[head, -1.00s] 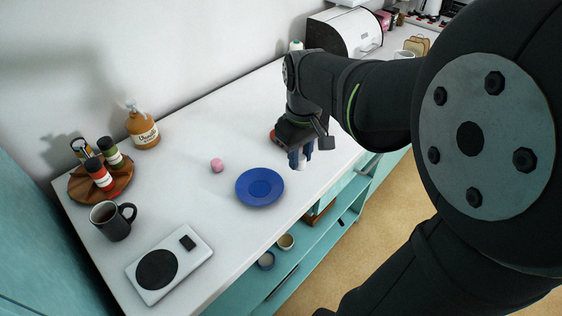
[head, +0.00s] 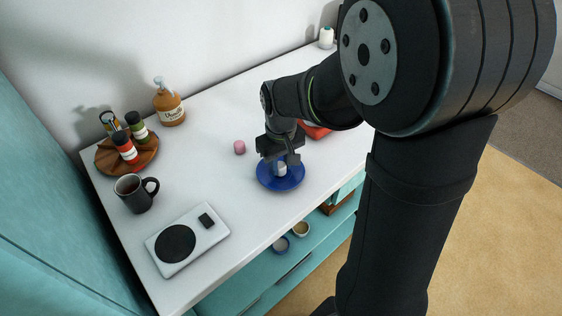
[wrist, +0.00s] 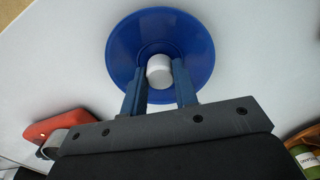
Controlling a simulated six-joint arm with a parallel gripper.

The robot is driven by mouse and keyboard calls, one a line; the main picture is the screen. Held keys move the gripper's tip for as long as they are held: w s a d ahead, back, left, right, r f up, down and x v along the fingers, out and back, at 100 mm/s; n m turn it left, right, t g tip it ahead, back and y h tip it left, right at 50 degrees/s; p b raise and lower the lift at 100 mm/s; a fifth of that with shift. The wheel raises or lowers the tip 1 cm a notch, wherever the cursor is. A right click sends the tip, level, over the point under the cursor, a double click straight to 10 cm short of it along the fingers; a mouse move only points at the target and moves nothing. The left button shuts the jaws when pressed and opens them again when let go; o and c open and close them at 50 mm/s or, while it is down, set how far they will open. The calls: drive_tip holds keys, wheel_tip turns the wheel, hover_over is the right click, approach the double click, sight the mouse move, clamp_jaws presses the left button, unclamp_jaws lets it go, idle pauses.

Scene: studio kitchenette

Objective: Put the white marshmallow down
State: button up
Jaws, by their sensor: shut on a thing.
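The white marshmallow (head: 282,171) is held between the fingers of my gripper (head: 281,167), over the round blue plate (head: 266,180). The wrist view shows the white marshmallow (wrist: 159,68) at the tips of the blue fingers of my gripper (wrist: 160,82), over the middle of the blue plate (wrist: 125,45). I cannot tell whether the marshmallow touches the plate. My gripper points down and partly hides the plate's far side in the head view.
A pink marshmallow-like piece (head: 239,147) lies left of the plate. A red object (head: 316,131) is behind my gripper. A dark mug (head: 135,193), a white scale-like device (head: 188,240), a wooden tray (head: 146,159) with jars and a soap bottle (head: 169,104) stand further left.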

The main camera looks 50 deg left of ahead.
sight(281, 165)
drive_tip(key=o, duration=0.9)
drive_tip(key=shift+f, duration=0.1)
wheel_tip(281, 165, up, 12)
drive_tip(key=shift+r, duration=0.2)
drive_tip(key=shift+f, duration=0.1)
drive_tip(key=shift+f, duration=4.5)
drive_tip(key=shift+f, duration=0.1)
